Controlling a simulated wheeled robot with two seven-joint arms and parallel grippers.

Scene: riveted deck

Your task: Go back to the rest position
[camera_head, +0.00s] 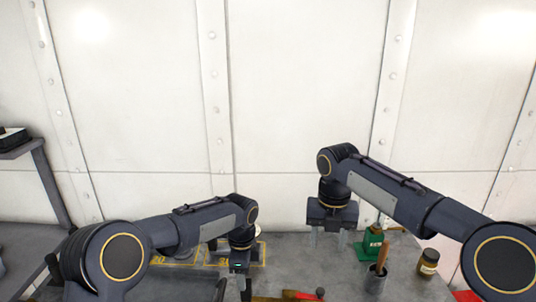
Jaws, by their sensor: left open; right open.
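My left gripper (234,284) hangs down over the grey tabletop at the lower middle of the head view. Its fingers are apart and nothing shows between them. My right gripper (329,238) points down above the back of the table, right of the middle. It is open, with nothing seen between its fingers. The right gripper is higher in the picture than the left, just left of a green object (366,248). Both arms are bent and come in from the lower corners.
The grey tabletop (285,257) holds a dark cup (376,284) with a brown handle in it, a brown jar (428,264), and a red item (301,295) at the front. Yellow markings (182,264) lie behind the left arm. A shelf (22,147) stands left; a riveted white wall (300,90) is behind.

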